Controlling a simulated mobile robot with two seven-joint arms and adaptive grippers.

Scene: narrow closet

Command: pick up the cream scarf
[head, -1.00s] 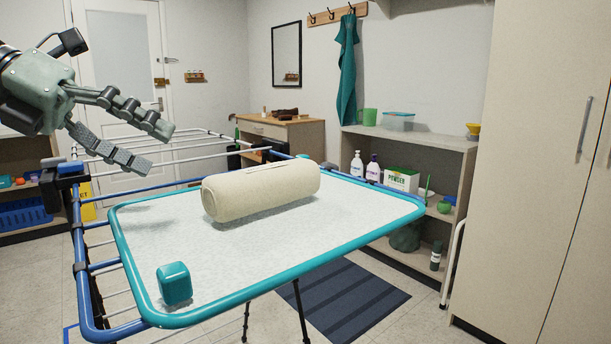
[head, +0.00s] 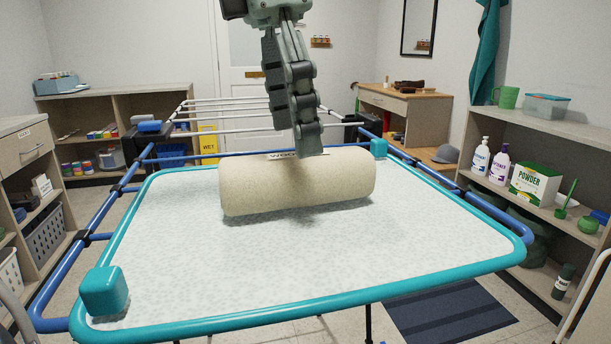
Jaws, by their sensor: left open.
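The cream scarf (head: 260,188) is a thick roll lying on its side on the white speckled top of a teal-rimmed drying rack (head: 300,307). A partly covered label with dark letters shows on its upper side. My left gripper (head: 305,145) comes down from the top of the head view, fingers pointing down, in front of or over the middle of the roll. It is open and holds nothing. I see its fingers nearly edge-on, and I cannot tell whether they touch the scarf. My right gripper is out of view.
A teal block (head: 104,291) sits at the rack's near left corner and another (head: 378,148) at its far corner. Blue rails (head: 75,247) run along the left. Shelves with bottles and a powder box (head: 534,184) stand right. The rack top around the roll is clear.

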